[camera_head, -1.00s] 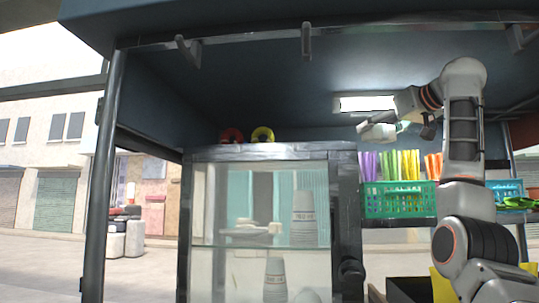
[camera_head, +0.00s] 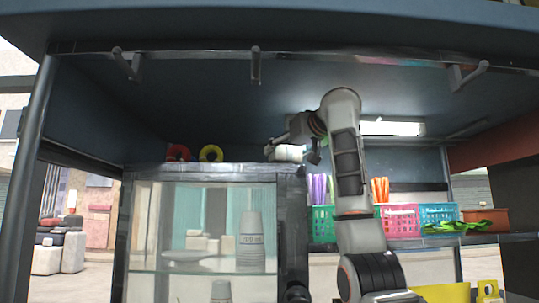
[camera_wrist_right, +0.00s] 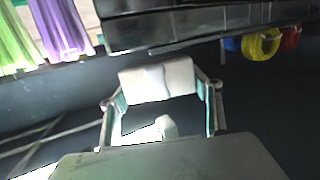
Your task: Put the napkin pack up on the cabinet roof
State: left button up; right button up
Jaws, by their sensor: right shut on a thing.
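The white napkin pack (camera_head: 288,153) is in my right gripper (camera_head: 300,146), at the right end of the cabinet roof in the head view. In the right wrist view the pack (camera_wrist_right: 157,80) sits between the two fingers of the right gripper (camera_wrist_right: 161,95), which is shut on it. The glass cabinet's roof (camera_head: 215,169) has a dark front edge. In the wrist view a narrow gap shows between the pack and the cabinet (camera_wrist_right: 195,25). I cannot tell the pack's exact height over the roof. My left gripper is not in view.
The stall ceiling (camera_head: 220,100) and hanging hooks (camera_head: 255,65) are above. A green basket (camera_head: 322,224) is right of the cabinet.

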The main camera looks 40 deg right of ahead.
aim_at(269, 157)
jog(key=w+a+p, duration=0.1)
jog(key=w+a, duration=0.2)
jog(key=shift+w+a, duration=0.25)
jog(key=shift+a, duration=0.1)
jog(key=shift+f, duration=0.65)
jog(key=shift+s+d+f, duration=0.1)
jog(key=shift+s+d, duration=0.1)
jog(key=shift+d, duration=0.1)
jog(key=shift+a+f+b, duration=0.15)
jog(key=shift+a+b, duration=0.05)
jog(key=shift+b, duration=0.1)
jog(key=o, duration=1)
jog(key=shift+o, duration=0.7)
jog(key=shift+d, duration=0.15)
